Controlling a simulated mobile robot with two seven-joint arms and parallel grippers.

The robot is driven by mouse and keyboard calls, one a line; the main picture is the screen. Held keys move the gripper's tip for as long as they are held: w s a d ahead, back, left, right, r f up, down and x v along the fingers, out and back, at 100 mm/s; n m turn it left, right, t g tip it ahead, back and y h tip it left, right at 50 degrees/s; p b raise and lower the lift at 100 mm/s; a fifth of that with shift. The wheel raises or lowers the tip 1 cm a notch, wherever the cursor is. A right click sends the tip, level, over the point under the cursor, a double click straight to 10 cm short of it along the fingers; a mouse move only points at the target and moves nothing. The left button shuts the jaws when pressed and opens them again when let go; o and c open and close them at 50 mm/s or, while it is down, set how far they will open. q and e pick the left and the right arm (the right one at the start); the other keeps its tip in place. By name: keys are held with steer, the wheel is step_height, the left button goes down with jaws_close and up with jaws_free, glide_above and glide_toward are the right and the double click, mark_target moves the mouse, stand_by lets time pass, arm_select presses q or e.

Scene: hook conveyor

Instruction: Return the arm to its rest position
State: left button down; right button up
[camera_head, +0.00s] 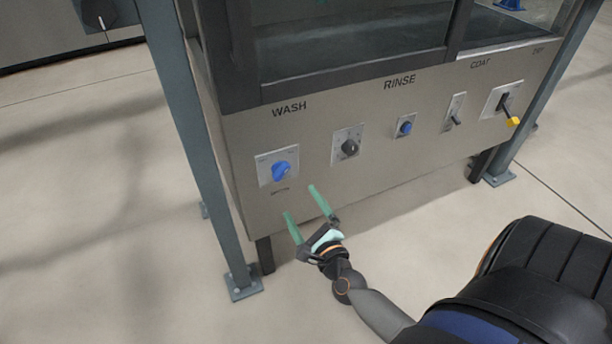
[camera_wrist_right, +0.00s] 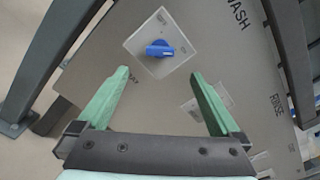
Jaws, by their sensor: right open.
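My right gripper (camera_head: 307,203) is open and empty, with its green fingers pointing at the machine's front panel. In the head view it is below and a little right of the blue WASH knob (camera_head: 281,170). In the right wrist view, the open fingers (camera_wrist_right: 158,92) are apart, and the blue knob (camera_wrist_right: 160,49) shows beyond them, between and above the tips. Nothing is held, and the fingers do not appear to touch the knob. My right arm comes in from the lower right of the head view. My left gripper is not in view.
The machine panel (camera_head: 350,190) also carries a dark rotary knob (camera_head: 349,147), a blue button (camera_head: 405,126), a toggle switch (camera_head: 455,118) and a yellow-tipped lever (camera_head: 512,121). Grey posts (camera_head: 187,130) stand at both sides. Open floor (camera_head: 90,230) lies left of the machine.

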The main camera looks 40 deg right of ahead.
steer(key=shift+v, duration=0.85)
